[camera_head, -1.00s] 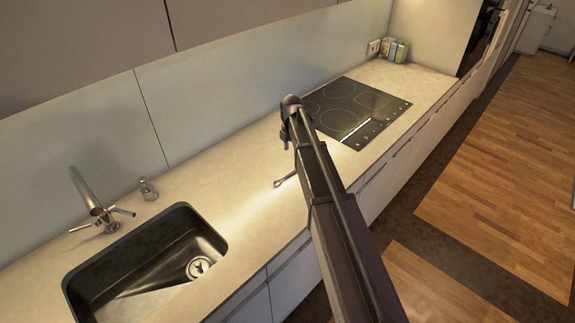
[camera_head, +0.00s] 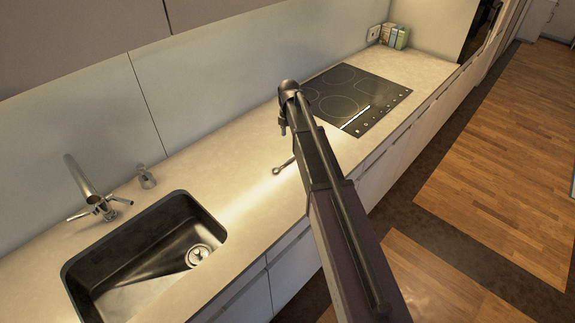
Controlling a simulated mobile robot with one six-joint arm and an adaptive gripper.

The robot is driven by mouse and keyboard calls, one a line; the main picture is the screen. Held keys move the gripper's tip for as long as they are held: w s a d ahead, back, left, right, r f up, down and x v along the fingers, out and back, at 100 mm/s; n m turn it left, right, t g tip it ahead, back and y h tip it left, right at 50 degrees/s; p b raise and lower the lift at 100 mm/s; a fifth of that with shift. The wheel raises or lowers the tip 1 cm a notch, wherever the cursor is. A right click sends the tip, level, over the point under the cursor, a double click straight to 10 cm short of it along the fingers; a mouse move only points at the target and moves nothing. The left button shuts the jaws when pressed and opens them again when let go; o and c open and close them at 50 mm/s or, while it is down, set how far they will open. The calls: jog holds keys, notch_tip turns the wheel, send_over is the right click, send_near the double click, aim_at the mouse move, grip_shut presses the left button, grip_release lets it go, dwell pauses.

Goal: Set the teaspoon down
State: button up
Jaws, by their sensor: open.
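The teaspoon (camera_head: 281,167) lies on the pale countertop (camera_head: 238,182), between the sink and the hob. Its bowl end points left and its other end runs behind my arm, so part of it is hidden. My gripper (camera_head: 283,128) is open above the counter, just beyond the teaspoon in the picture and apart from it. The gripper is small and partly hidden by my arm, and nothing shows in it.
A dark sink (camera_head: 150,262) with a tap (camera_head: 92,190) and a small soap dispenser (camera_head: 147,178) is at the left. A black hob (camera_head: 350,98) is beyond my arm. Small boxes (camera_head: 394,37) stand at the far corner. The counter between sink and hob is mostly clear.

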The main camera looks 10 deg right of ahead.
jog(key=b, duration=0.6)
send_over(289, 159)
jog(key=shift+f, duration=3.4)
jog(key=shift+s+a+f+b, duration=0.1)
jog(key=shift+f+b, duration=2.5)
jog(key=shift+b, duration=0.1)
grip_shut()
